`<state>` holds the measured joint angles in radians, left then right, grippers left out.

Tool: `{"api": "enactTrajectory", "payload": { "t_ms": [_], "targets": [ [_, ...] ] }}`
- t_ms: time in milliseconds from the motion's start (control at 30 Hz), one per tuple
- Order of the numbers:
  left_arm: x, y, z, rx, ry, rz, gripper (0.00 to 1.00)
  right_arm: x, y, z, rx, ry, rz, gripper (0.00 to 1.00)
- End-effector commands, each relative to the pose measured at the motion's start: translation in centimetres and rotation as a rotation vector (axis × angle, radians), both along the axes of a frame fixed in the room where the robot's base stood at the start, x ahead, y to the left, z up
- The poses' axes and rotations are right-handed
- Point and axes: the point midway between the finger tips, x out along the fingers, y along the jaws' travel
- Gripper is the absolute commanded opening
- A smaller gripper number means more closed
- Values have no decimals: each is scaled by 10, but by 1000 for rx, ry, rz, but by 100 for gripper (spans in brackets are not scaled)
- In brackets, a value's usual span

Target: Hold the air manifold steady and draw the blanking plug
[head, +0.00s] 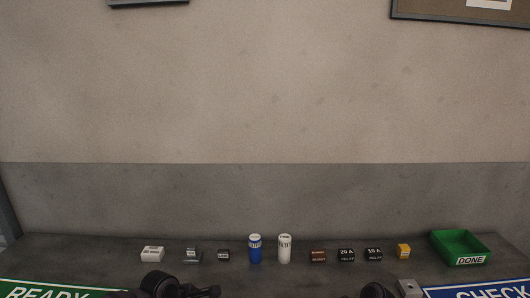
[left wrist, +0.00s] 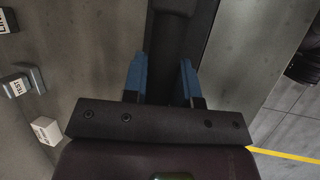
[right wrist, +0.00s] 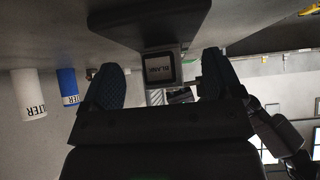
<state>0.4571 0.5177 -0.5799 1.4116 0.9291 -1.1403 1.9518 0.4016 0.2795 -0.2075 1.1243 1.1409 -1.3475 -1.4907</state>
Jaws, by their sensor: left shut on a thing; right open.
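In the left wrist view my left gripper (left wrist: 163,82) is shut on a long dark bar (left wrist: 172,35), which looks like the air manifold; its blue fingers lie on both sides of it.
White (head: 284,249) and blue (head: 255,249) filter cans stand on the bench among several small labelled blocks. A green DONE tray (head: 462,249) is at the right. A READY mat (head: 50,291) and a CHECK mat (head: 490,291) lie at the front corners.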

Motion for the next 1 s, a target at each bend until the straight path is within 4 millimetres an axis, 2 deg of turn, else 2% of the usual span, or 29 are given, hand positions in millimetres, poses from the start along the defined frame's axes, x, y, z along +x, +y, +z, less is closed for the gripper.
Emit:
{"api": "enactTrajectory", "payload": {
  "t_ms": [33, 233, 700, 1000],
  "targets": [
    [-5, 2, -7, 8, 15, -1, 0, 0, 0, 0, 0, 0, 0, 85],
    [-5, 2, -7, 8, 15, -1, 0, 0, -9, 8, -1, -1, -1, 85],
    [-5, 2, -7, 8, 15, -1, 0, -4, -68, 68, -1, -2, -1, 85],
    [-5, 2, -7, 8, 15, -1, 0, -5, -84, 85, 1, -1, 1, 85]
  ]
}}
